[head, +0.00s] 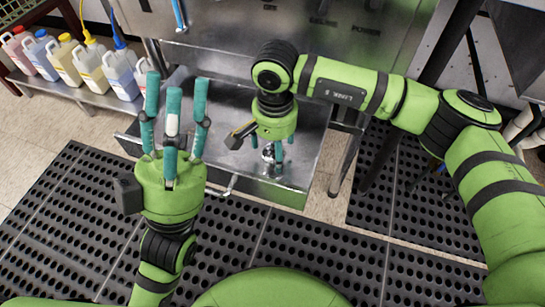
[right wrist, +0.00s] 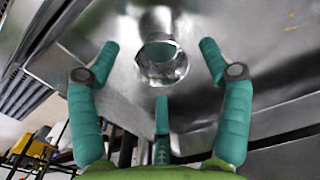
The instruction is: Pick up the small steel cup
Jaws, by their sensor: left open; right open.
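The small steel cup (head: 268,156) is on the steel drawer-like tray (head: 304,150), partly hidden by my right gripper (head: 275,152). In the right wrist view the shiny cup (right wrist: 162,66) shows its round form between the spread teal fingers, slightly beyond the tips. My right gripper points down at the cup, open and empty. I cannot tell whether any finger touches the cup. My left gripper (head: 175,92) is open and empty, with its teal fingers pointing up the picture, left of the cup.
A steel machine (head: 225,28) marked POWER stands behind the tray. Several bottles (head: 92,65) with coloured caps stand on a low shelf (head: 75,93) at upper left. Black perforated mats (head: 60,215) cover the floor in front. A steel leg (head: 347,160) stands right of the tray.

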